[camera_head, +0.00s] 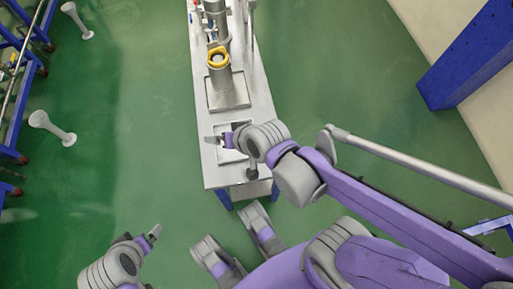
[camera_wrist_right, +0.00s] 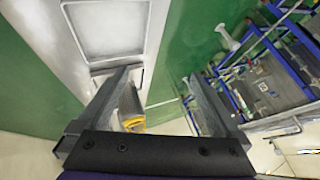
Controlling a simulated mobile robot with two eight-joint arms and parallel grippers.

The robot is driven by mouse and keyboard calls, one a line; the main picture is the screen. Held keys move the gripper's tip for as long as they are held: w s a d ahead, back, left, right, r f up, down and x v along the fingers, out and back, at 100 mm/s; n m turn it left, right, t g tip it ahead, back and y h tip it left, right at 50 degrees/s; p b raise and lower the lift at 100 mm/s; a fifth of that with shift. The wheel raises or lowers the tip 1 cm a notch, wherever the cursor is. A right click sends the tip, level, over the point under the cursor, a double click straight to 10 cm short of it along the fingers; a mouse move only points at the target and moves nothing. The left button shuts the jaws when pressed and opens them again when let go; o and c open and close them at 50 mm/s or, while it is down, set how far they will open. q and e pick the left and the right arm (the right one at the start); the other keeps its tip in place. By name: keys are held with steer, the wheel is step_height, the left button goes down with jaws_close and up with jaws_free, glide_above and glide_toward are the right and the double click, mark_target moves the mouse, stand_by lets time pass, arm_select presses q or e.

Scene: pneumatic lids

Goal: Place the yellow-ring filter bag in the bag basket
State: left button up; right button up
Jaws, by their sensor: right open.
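A yellow ring (camera_head: 218,56) sits at the top of an upright grey cylinder (camera_head: 221,77) on the narrow metal bench. I cannot tell whether this ring belongs to the filter bag or which part is the basket. My left gripper (camera_head: 154,232) is away from the bench, over the floor.
The bench (camera_head: 262,100) has a square tray (camera_head: 236,97) around the cylinder's foot and a taller grey cylinder (camera_head: 216,17) behind. Blue racks (camera_head: 25,75) line the left, with two pale stands (camera_head: 50,127) nearby.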

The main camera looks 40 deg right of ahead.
steer(key=s+d+f+n+g+h, duration=0.1)
steer(key=s+n, duration=0.1)
steer(key=s, duration=0.2)
steer(key=s+d+f+n+g, duration=0.1)
steer(key=s+d+n+g, duration=0.1)
steer(key=s, duration=0.3)
steer(key=shift+s+d+n+h, duration=0.25)
steer(key=shift+n+h, duration=0.15)
steer(key=shift+n, duration=0.2)
